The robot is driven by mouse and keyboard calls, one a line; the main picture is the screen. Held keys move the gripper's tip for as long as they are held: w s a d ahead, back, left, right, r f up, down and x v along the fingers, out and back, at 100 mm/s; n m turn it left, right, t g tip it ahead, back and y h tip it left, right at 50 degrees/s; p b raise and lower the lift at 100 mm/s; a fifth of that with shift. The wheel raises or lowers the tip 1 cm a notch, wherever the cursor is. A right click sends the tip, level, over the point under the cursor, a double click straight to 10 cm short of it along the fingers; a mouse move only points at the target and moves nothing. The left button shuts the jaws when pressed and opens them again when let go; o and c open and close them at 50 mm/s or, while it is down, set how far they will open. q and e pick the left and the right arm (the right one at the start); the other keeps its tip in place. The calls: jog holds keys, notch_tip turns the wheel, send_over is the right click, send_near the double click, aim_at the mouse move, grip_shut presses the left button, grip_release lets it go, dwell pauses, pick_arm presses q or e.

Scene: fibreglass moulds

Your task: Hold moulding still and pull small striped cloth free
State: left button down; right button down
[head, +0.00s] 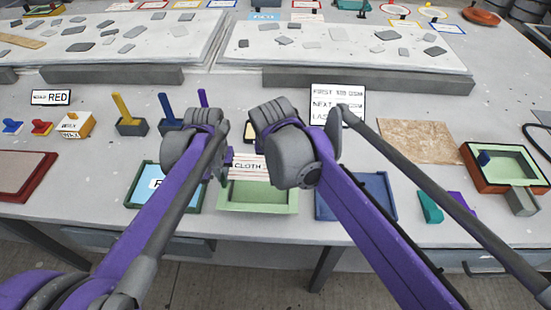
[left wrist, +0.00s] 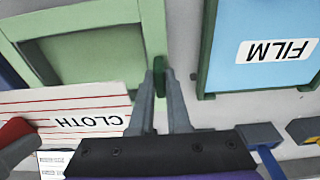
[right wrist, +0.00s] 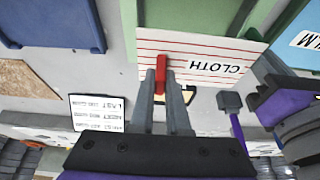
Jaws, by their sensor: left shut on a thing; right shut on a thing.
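The light green moulding (head: 258,200) is a shallow tray at the table's front edge. It also shows in the left wrist view (left wrist: 100,55). The white cloth (head: 247,170) with red stripes, marked CLOTH, lies at the moulding's back edge, and appears to overlap its rim. It also shows in the right wrist view (right wrist: 195,55). My left gripper (left wrist: 160,90) is shut on a dark green tab at the moulding's side. My right gripper (right wrist: 160,90) is shut on the red tab (right wrist: 161,72) at the cloth's edge. In the head view my wrists partly hide both grips.
A text sign (head: 345,100) stands behind. Blue (head: 167,107) and yellow (head: 122,106) posts stand back left.

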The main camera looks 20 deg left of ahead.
pick_arm(q)
jog(key=c, duration=0.8)
grip_release()
pick_arm(e)
jog(key=shift+a, duration=0.1)
pick_arm(q)
jog(key=shift+d, duration=0.1)
notch_tip(320, 180, up, 12)
jog(key=s, duration=0.1)
jog(key=shift+s, duration=0.2)
